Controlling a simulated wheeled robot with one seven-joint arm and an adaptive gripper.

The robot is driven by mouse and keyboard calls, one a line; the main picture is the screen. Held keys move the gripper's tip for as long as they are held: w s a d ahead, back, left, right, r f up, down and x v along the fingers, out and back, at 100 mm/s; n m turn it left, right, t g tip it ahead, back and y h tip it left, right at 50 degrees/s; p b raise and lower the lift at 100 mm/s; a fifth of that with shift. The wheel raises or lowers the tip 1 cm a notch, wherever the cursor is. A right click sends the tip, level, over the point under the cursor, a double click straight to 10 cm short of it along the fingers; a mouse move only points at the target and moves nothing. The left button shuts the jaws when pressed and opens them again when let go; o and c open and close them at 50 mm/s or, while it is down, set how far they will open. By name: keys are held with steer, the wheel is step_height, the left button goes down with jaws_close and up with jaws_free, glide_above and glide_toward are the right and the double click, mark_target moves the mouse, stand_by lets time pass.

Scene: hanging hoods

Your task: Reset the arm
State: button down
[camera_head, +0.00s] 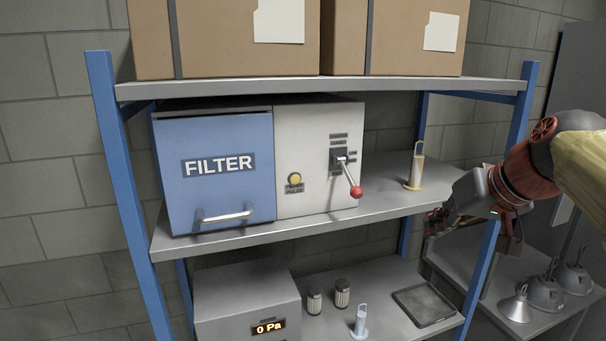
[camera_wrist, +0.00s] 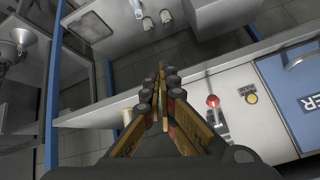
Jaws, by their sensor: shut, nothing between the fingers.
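My gripper (camera_head: 437,222) hangs at the right of the shelf rack, in front of the right post and near the right end of the middle shelf. In the wrist view its two fingers (camera_wrist: 160,90) are together with nothing between them. My arm comes in from the right edge of the head view. The gripper is apart from the filter unit and from the small tan cylinder with a wire loop (camera_head: 416,168) on the middle shelf.
The blue-posted rack holds a filter box (camera_head: 215,140) with a red-knobbed lever (camera_head: 355,191). Cardboard boxes (camera_head: 245,40) stand on top. Below are a 0 Pa display box (camera_head: 250,305), two small jars, a light blue looped cylinder (camera_head: 360,320) and a tray (camera_head: 424,305). Metal hoods (camera_head: 545,292) stand at lower right.

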steer(key=s+a+f+g+b, duration=0.1)
steer(key=s+a+f+b, duration=0.1)
steer(key=s+f+b, duration=0.2)
steer(key=s+a+f+h+b, duration=0.1)
steer(key=s+f+b, duration=0.4)
steer(key=f, duration=1.6)
steer(key=s+a+f+g+h+b, duration=0.1)
steer(key=s+a+f+b, duration=0.2)
steer(key=s+f, duration=0.9)
steer(key=shift+s+a+f+n+g+b, duration=0.2)
steer(key=shift+f+n+g+b, duration=0.1)
steer(key=shift+f+b, duration=0.5)
